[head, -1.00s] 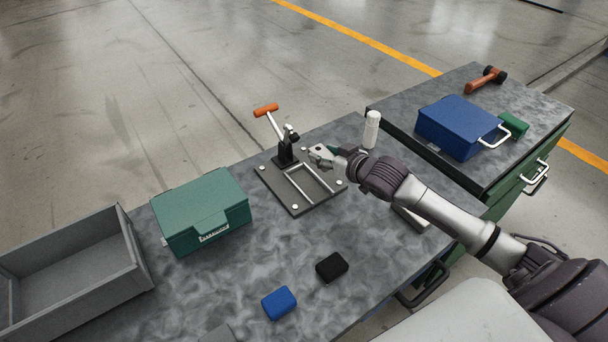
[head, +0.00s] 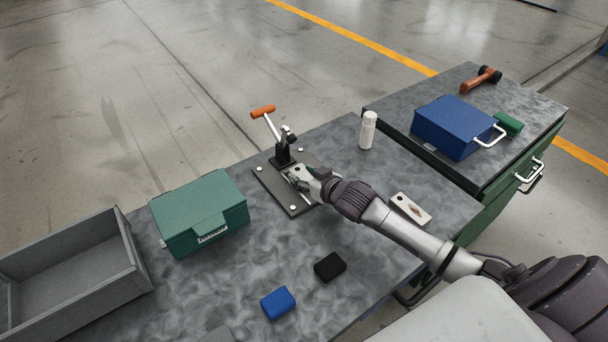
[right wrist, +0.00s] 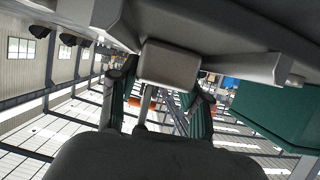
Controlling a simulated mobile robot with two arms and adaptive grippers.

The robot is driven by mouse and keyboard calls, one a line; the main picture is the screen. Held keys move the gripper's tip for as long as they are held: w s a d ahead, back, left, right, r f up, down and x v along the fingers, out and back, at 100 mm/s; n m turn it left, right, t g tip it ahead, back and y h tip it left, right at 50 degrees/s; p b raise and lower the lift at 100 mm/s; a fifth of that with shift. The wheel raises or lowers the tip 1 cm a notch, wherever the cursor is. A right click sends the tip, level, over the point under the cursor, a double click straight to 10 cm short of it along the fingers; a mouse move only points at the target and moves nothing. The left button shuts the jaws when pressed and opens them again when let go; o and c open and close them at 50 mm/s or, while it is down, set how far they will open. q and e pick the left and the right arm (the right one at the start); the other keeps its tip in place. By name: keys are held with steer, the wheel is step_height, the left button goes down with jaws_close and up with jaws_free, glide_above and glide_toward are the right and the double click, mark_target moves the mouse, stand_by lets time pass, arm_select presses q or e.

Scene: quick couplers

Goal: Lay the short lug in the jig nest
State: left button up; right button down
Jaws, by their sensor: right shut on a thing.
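My right gripper (head: 298,180) is shut on a small pale piece, the short lug (head: 297,171), mostly hidden by the fingers. It is low over the jig plate (head: 269,186), a dark plate with pale studs. The raised nest frame on the plate is now largely covered by my gripper, and I cannot tell whether the lug touches it. A toggle clamp (head: 283,154) with an orange handle stands at the plate's back edge. In the right wrist view a pale grey block (right wrist: 170,65) sits between the dark fingers. My left gripper is not in view.
Another pale lug (head: 410,209) with a dark opening lies right of the jig. A white bottle (head: 368,131) stands behind it. A green case (head: 200,212) and grey bin (head: 128,250) are left. Blue (head: 278,303) and black (head: 330,267) blocks lie in front.

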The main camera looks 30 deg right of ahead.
steer(key=c, duration=0.5)
jaws_free()
steer(key=shift+c, duration=0.2)
steer(key=shift+s+r, duration=0.1)
steer(key=shift+s, duration=0.05)
steer(key=v, duration=1)
steer(key=shift+s+d, duration=0.1)
steer(key=shift+s, duration=0.15)
steer(key=shift+s+d+r, duration=0.1)
steer(key=shift+s+r, duration=0.2)
steer(key=shift+s, duration=0.25)
